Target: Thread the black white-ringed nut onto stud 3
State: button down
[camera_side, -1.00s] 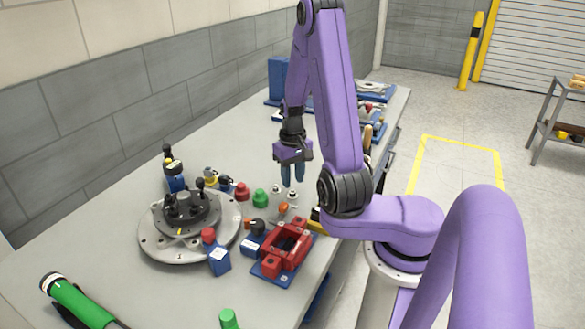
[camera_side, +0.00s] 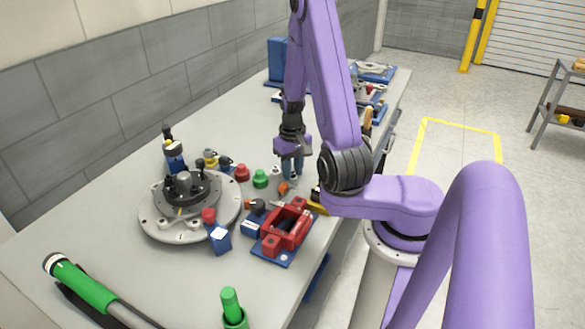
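My gripper (camera_side: 291,175) points down over the bench at the group of small parts. Its two blue fingers look apart, one each side of where a small light-ringed nut stood; that nut is mostly hidden by them. A similar small nut (camera_side: 276,170) stands just left of the fingers. I cannot tell from this view which is the black white-ringed one. The round chassis fixture (camera_side: 155,222) lies to the left, a grey disc with a dark raised hub (camera_side: 184,182). Its stud numbers are too small to read, so I cannot pick out stud 3.
A red part (camera_side: 241,173) and a green nut (camera_side: 260,179) stand left of my gripper. A red frame on a blue base (camera_side: 287,232) and a blue block with a red top (camera_side: 219,237) are nearer.

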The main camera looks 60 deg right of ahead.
jog(key=shift+r, duration=0.1)
jog(key=shift+r, duration=1.2)
jog(key=shift+w+a+r+n, duration=1)
jog(key=shift+w+a+r, duration=1)
jog(key=shift+a, duration=1.35)
jog(key=shift+w+a+r+n, duration=1.15)
jog(key=shift+w+a, duration=1.5)
jog(key=shift+a, duration=0.7)
jog(key=shift+w+a+r+n, duration=0.85)
jog(key=shift+w+a+r, duration=1.2)
jog(key=shift+a, duration=1.3)
jog(key=shift+w+f, duration=0.3)
